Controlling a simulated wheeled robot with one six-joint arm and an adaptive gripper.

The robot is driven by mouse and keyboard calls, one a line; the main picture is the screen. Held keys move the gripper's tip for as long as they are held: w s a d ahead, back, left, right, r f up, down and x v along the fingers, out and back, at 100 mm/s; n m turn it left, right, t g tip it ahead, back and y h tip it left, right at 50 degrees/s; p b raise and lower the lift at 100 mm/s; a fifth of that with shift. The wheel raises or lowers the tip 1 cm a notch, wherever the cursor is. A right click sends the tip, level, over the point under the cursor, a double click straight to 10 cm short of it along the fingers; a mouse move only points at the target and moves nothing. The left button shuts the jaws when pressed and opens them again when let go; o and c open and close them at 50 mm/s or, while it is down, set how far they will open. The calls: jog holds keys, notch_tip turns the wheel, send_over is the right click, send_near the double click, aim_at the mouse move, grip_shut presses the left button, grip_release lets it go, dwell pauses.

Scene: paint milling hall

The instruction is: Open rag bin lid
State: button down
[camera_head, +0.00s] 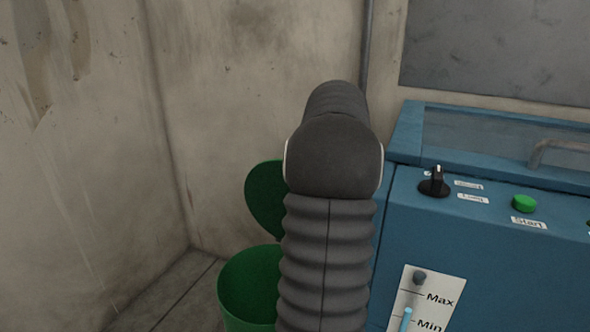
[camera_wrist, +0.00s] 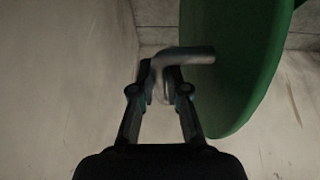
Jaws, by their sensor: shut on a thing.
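The green rag bin (camera_head: 246,290) stands on the floor near the wall corner, partly hidden behind my arm. Its round green lid (camera_head: 264,200) is raised and stands near upright above the back of the bin's rim. In the wrist view the lid (camera_wrist: 240,70) fills the upper right, seen at a steep angle. A grey bent handle (camera_wrist: 185,54) reaches from the lid to my gripper (camera_wrist: 165,82). My gripper is shut on this handle. In the head view my gripper is hidden behind my arm.
A blue machine (camera_head: 470,260) stands close on the right, with a black knob (camera_head: 435,182), a green Start button (camera_head: 524,203) and a Max/Min gauge (camera_head: 425,300). Stained walls (camera_head: 80,150) meet in a corner behind and left of the bin. The floor (camera_head: 165,292) left of the bin is clear.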

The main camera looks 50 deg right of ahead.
jog(key=shift+w+d+f, duration=0.15)
jog(key=shift+w+d, duration=0.2)
jog(key=shift+d, duration=0.3)
jog(key=c, duration=1.2)
grip_release()
jog(key=shift+w+a, duration=0.1)
jog(key=v, duration=1.2)
